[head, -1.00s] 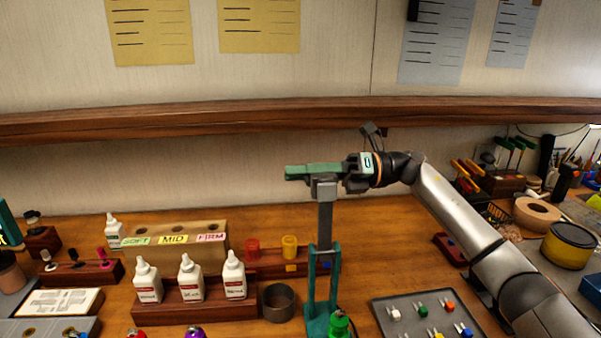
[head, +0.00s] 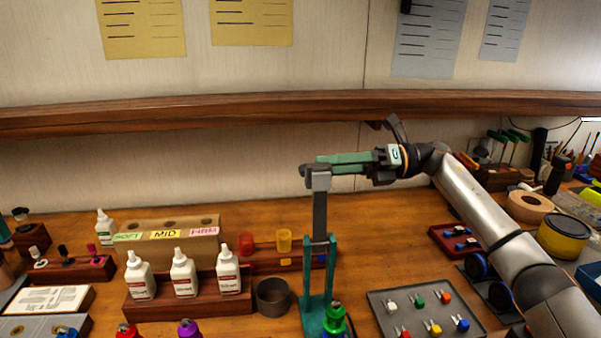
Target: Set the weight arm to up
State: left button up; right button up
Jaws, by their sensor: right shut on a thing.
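The weight arm (head: 319,215) is a grey bar with a grey block at its top. It stands nearly upright in a teal bracket (head: 304,285). My right gripper (head: 322,165) comes in from the right, with its long green fingers lying level at the block. It is shut on the top of the weight arm, with only the finger ends at the block. The exact contact is partly hidden. My left gripper is not in view.
White bottles (head: 183,272) in a wooden rack stand to the left. A round grey cup (head: 272,297) is beside the bracket. A grey tray (head: 385,296) with small coloured parts lies to the right. A wooden shelf edge (head: 250,110) runs along the wall behind.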

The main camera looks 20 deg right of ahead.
jog(key=v, duration=0.6)
jog(key=shift+d+b, duration=0.25)
jog(key=shift+b, duration=0.1)
jog(key=shift+r, duration=0.15)
jog(key=shift+s, duration=0.1)
